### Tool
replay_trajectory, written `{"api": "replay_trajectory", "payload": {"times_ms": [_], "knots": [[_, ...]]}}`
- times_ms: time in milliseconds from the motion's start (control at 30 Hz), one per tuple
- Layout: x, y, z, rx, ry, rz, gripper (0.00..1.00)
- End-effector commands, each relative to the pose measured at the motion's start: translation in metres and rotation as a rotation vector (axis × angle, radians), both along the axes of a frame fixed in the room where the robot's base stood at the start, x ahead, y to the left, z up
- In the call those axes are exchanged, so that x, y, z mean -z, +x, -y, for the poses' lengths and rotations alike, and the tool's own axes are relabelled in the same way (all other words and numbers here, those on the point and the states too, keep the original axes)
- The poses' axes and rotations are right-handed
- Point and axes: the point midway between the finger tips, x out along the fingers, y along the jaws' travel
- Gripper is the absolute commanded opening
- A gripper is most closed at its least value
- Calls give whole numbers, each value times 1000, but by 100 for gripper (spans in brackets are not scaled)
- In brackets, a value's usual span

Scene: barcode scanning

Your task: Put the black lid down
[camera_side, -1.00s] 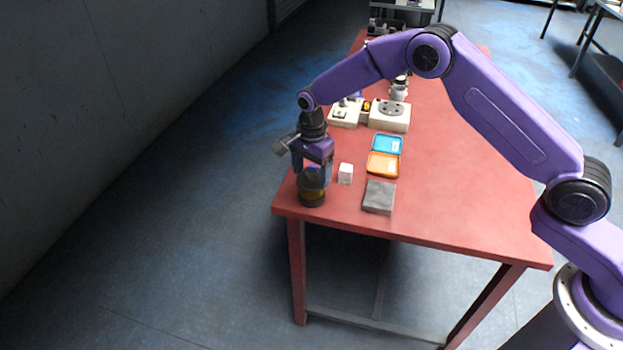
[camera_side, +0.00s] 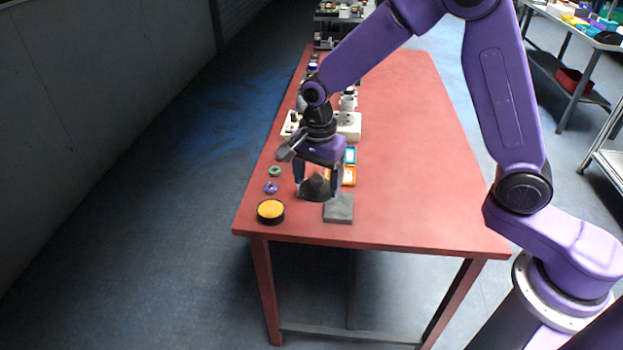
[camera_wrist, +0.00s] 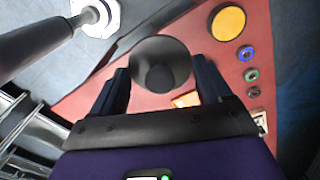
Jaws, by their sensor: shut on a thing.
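The black lid (camera_side: 314,190) is a dark round piece with a knob. My gripper (camera_side: 317,181) is shut on it and holds it over the front-left part of the red table, just left of the grey block; its exact height is hard to tell. In the wrist view the lid (camera_wrist: 160,50) sits between the fingers, knob toward the camera. A round black container with a yellow-orange top face (camera_side: 270,210) stands uncovered near the table's front-left corner. It also shows in the wrist view (camera_wrist: 228,22), apart from the lid.
The grey block (camera_side: 339,209) lies right of the lid. A blue ring (camera_side: 271,188) and a green ring (camera_side: 275,171) lie behind the container. The table's right side (camera_side: 430,180) is clear.

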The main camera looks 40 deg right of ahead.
Motion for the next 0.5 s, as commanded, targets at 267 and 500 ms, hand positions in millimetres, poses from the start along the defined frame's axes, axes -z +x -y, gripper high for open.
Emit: {"api": "replay_trajectory", "payload": {"times_ms": [267,500], "knots": [[-7,-3,27,-156,0,1,48],[-14,-5,71,-452,0,1,48]]}}
